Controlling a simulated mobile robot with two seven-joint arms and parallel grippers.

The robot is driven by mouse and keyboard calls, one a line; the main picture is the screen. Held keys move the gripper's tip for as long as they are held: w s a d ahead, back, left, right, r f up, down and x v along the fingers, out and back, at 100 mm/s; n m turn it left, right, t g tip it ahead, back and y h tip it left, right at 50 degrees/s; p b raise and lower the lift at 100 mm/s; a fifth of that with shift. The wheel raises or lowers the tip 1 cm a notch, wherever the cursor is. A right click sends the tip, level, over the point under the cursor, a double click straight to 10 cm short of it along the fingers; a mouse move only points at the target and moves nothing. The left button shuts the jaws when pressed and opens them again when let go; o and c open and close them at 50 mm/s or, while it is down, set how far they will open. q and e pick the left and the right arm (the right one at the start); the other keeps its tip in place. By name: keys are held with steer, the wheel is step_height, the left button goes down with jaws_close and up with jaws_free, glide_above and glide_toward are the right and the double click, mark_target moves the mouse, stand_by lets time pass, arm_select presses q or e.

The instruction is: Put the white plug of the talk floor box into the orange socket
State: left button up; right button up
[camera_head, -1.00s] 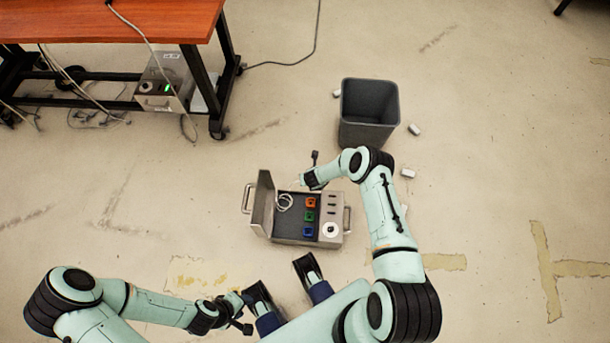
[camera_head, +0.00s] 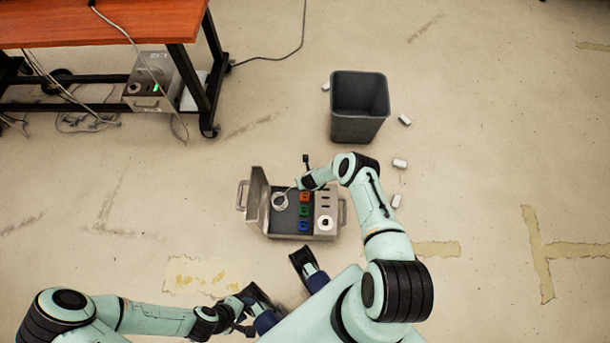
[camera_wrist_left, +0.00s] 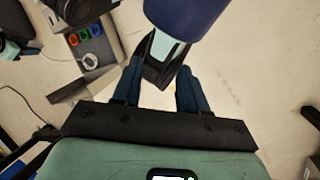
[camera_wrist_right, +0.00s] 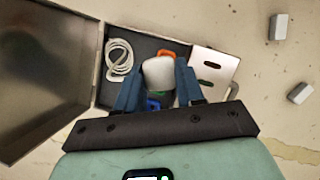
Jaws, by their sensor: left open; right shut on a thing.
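The open talk floor box (camera_head: 326,204) stands on the floor, its lid raised at the left. Its orange socket (camera_head: 305,197) is above the green socket (camera_head: 304,211) and the blue socket (camera_head: 304,226). My right gripper (camera_wrist_right: 158,78) is shut on the white plug (camera_wrist_right: 158,72) over the box. In the right wrist view the plug partly covers the orange socket (camera_wrist_right: 167,54); I cannot tell the height between them. A white coiled cable (camera_wrist_right: 119,57) lies in the box. My left gripper (camera_wrist_left: 158,78) is open and empty, low and left of the box in the head view.
A grey bin (camera_head: 360,108) stands beyond the box, with several white blocks (camera_head: 400,164) near it. An orange-topped table (camera_head: 100,22) with a metal device (camera_head: 152,85) beneath is at the upper left. Floor left of the box is clear.

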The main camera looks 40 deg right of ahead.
steer(key=shift+f+b, duration=0.9)
steer(key=shift+f, duration=0.3)
steer(key=shift+f+b, duration=1.15)
steer(key=shift+f, duration=0.25)
arm_select(q)
steer(key=shift+w+a+f+t+y+b, duration=1)
steer(key=shift+w+a+f+t+b, duration=1.35)
steer(key=shift+w+f, duration=3.35)
arm_select(e)
steer(key=shift+f+b, duration=0.65)
steer(key=shift+f, duration=3.5)
arm_select(q)
steer(key=shift+s+a+f+n+g+b, duration=0.3)
steer(key=shift+s+f+g+b, duration=0.2)
steer(key=shift+s+f, duration=0.2)
steer(key=shift+s+a+f+n+g+b, duration=0.25)
steer(key=shift+s+f+g+b, duration=0.15)
steer(key=shift+s+f, duration=0.25)
arm_select(e)
steer(key=shift+f, duration=1.25)
arm_select(q)
steer(key=shift+f, duration=0.35)
arm_select(e)
steer(key=shift+f, duration=0.4)
steer(key=o, duration=1.1)
steer(key=shift+d, duration=0.1)
